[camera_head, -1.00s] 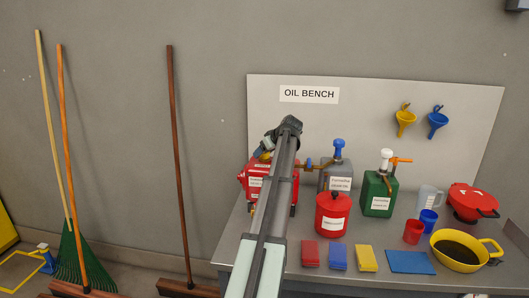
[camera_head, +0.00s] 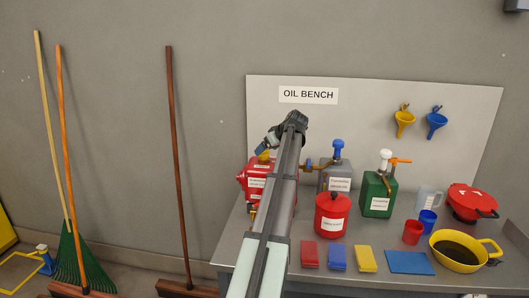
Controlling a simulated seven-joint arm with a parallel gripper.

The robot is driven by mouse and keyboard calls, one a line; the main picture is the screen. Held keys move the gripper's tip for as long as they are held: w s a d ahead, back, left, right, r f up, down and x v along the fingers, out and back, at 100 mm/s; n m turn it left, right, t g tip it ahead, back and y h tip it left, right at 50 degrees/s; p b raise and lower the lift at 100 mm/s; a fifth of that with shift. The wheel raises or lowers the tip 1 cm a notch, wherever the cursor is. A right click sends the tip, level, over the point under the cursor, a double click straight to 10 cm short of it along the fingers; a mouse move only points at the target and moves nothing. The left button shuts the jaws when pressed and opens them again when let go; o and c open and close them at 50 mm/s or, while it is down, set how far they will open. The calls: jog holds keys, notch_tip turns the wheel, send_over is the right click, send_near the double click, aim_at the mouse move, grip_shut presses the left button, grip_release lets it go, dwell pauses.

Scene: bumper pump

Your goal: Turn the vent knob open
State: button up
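A red can (camera_head: 255,181) with white labels stands at the left end of the bench, partly hidden behind my arm. A small yellow part (camera_head: 264,156) shows on its top; I cannot tell for sure whether this is the vent knob. My gripper (camera_head: 263,147) is just above that yellow part, pointing down and left from my wrist. Its fingers are too small to make out, and contact cannot be told. A grey can (camera_head: 338,178) with a blue cap and a green can (camera_head: 378,194) with a white cap stand further right.
A red round canister (camera_head: 332,216) stands right of my arm. Folded cloths (camera_head: 337,257), cups (camera_head: 412,232) and a yellow oil pan (camera_head: 460,249) fill the front and right of the bench (camera_head: 310,284). Broom handles (camera_head: 179,165) lean on the wall at left.

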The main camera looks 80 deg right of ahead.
jog(key=v, duration=1)
jog(key=shift+w, duration=0.1)
